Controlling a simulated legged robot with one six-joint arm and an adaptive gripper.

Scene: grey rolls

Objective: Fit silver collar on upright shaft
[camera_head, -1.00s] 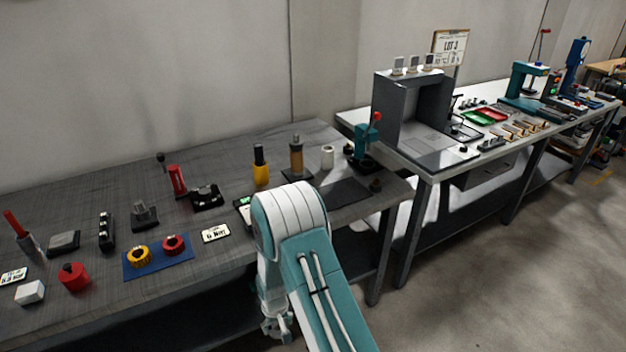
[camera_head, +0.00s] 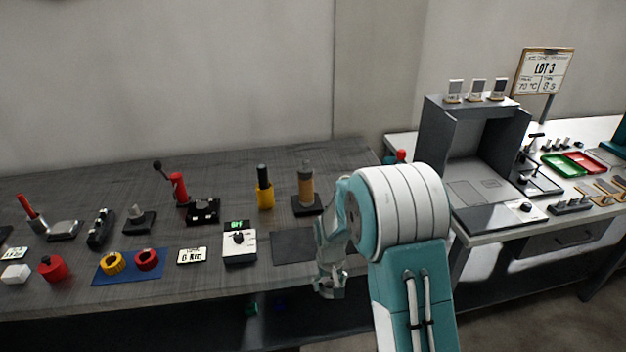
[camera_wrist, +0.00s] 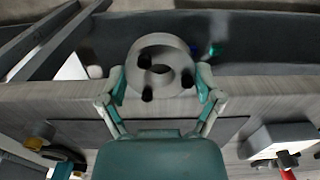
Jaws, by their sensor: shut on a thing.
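My gripper (camera_wrist: 160,92) is shut on the silver collar (camera_wrist: 160,48), a thick grey ring with a central bore and dark holes in its face. In the wrist view the collar's face is towards the camera, and it appears in front of the table's edge. In the head view my gripper (camera_head: 330,284) hangs at the table's front edge, right of the dark mat; the collar cannot be made out there. A tan upright cylinder with a grey top (camera_head: 306,184) stands on a dark square base behind the mat. I cannot tell whether it is the shaft.
The dark mat (camera_head: 290,246) is bare. Left of it stands a white box with a green display (camera_head: 239,248). A yellow cylinder with a black top (camera_head: 265,190) stands behind. A blue mat (camera_head: 128,268) holds yellow and red rings. A second bench stands at right.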

